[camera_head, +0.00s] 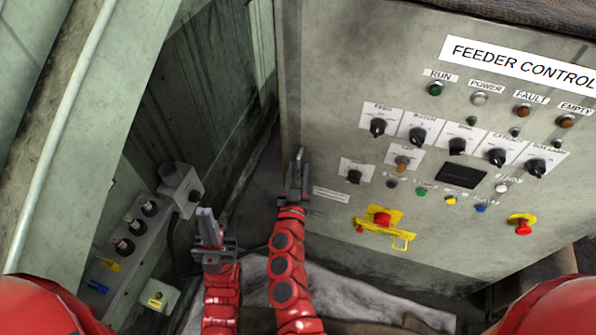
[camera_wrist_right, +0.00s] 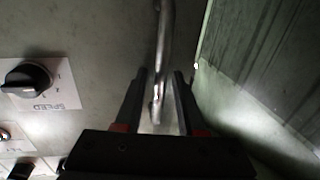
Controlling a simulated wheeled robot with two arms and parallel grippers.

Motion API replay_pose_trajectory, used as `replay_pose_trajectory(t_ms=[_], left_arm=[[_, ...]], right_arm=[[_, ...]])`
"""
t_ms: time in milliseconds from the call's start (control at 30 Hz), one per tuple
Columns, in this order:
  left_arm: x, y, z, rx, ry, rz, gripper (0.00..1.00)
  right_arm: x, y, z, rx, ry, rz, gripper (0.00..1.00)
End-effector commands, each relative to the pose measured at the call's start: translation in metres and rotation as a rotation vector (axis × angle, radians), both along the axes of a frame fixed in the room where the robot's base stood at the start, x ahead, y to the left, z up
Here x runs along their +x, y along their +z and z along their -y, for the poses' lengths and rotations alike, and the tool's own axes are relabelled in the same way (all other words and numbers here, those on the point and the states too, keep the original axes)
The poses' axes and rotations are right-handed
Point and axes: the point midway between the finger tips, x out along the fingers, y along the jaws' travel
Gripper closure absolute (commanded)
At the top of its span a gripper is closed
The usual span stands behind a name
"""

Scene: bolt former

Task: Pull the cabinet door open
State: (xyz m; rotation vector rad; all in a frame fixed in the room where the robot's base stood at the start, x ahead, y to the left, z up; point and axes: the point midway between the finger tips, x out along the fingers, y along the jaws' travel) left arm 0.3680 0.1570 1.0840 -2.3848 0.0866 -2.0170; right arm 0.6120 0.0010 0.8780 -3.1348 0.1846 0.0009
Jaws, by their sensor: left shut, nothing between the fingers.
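The cabinet door (camera_head: 345,60) is the grey-green "FEEDER CONTROL" panel on the right of the head view; whether it stands ajar I cannot tell. Its metal handle (camera_wrist_right: 163,40) is an upright bar near the door's edge in the right wrist view. My right gripper (camera_head: 297,172) is at the door's left edge. In the wrist view its two fingers (camera_wrist_right: 160,85) are apart, with the lower end of the handle between them and gaps showing on both sides. My left gripper (camera_head: 207,222) is shut and empty, left of the right one and away from the door.
Black knobs (camera_head: 377,127), lamps and a yellow-backed red switch (camera_head: 382,218) stick out of the door. A grey switch box (camera_head: 130,240) with a small box (camera_head: 180,188) is at the left. A dark gap (camera_head: 245,180) lies between the cabinet and the left machine wall.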

Motion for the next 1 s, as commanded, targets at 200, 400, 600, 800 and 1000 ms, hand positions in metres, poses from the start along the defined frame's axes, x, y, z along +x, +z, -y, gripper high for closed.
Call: replay_pose_trajectory(t_ms=[200,400,600,800,1000], left_arm=[[0.0000,-0.0001,0.0000,0.000,0.000,0.000,1.00],[0.0000,-0.0001,0.0000,0.000,0.000,0.000,1.00],[-0.0001,0.0000,0.0000,0.000,0.000,0.000,1.00],[0.0000,0.0000,0.0000,0.000,0.000,0.000,1.00],[0.0000,0.0000,0.0000,0.000,0.000,0.000,1.00]], right_arm=[[-0.0001,0.0002,0.0000,0.000,0.000,0.000,1.00],[-0.0001,0.0001,0.0000,0.000,0.000,0.000,1.00],[-0.0001,0.0003,0.0000,0.000,0.000,0.001,1.00],[-0.0001,0.0003,0.0000,0.000,0.000,0.001,1.00],[0.0000,0.0004,0.0001,0.000,-0.001,0.001,1.00]])
